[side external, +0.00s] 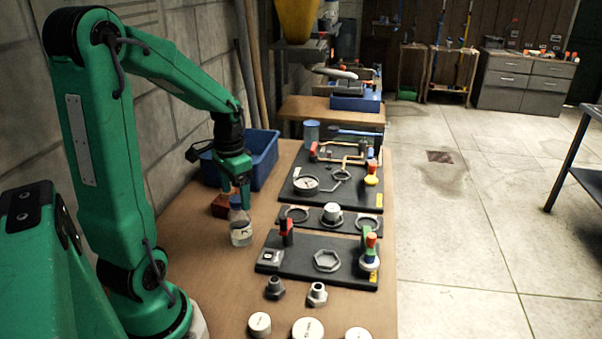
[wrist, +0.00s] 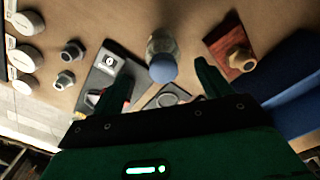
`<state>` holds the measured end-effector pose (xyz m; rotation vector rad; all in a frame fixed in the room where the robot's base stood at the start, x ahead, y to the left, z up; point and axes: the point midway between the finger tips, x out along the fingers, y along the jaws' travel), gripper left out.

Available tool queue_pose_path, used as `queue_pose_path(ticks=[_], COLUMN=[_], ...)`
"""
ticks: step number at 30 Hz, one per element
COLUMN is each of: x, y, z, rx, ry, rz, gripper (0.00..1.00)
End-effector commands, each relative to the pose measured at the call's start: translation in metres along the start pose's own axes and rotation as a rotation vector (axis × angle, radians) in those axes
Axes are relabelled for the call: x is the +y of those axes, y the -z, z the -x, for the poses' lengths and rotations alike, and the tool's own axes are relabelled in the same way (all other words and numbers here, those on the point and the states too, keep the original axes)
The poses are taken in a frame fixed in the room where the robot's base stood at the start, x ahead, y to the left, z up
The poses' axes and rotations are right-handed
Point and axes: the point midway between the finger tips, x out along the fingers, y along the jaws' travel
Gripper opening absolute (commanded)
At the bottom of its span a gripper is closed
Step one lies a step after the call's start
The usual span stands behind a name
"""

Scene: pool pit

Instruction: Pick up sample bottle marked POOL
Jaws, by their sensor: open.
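A clear sample bottle (side external: 240,232) with a blue cap and a pale label stands upright on the bench; the marking on its label is too small to read. In the wrist view the bottle (wrist: 161,45) is at top centre, its blue cap towards me. My gripper (side external: 236,192) points down at the cap in the side view and overlaps its top. In the wrist view my gripper (wrist: 157,82) is open, one finger on each side of the cap's line, with nothing held between them. I cannot tell whether a finger touches the cap.
A red-brown block (wrist: 229,46) with a brass fitting lies close beside the bottle. A blue bin (side external: 264,160) stands behind. A dark fixture board (side external: 300,262) is to the right, with other boards beyond. Fittings (side external: 317,293) and round white-topped pieces (side external: 308,329) lie in front.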

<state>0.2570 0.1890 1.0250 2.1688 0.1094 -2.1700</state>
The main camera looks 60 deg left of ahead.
Motion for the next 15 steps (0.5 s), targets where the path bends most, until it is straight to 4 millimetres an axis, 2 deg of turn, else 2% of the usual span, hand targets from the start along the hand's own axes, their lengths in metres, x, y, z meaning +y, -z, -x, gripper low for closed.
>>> queue_pose_path(ticks=[7,15], x=[-0.001,-0.003], y=[0.000,0.001], z=[-0.007,-0.036], rx=[-0.001,-0.003], ry=[-0.001,-0.002], rz=[0.000,0.000], gripper=[0.77,0.77])
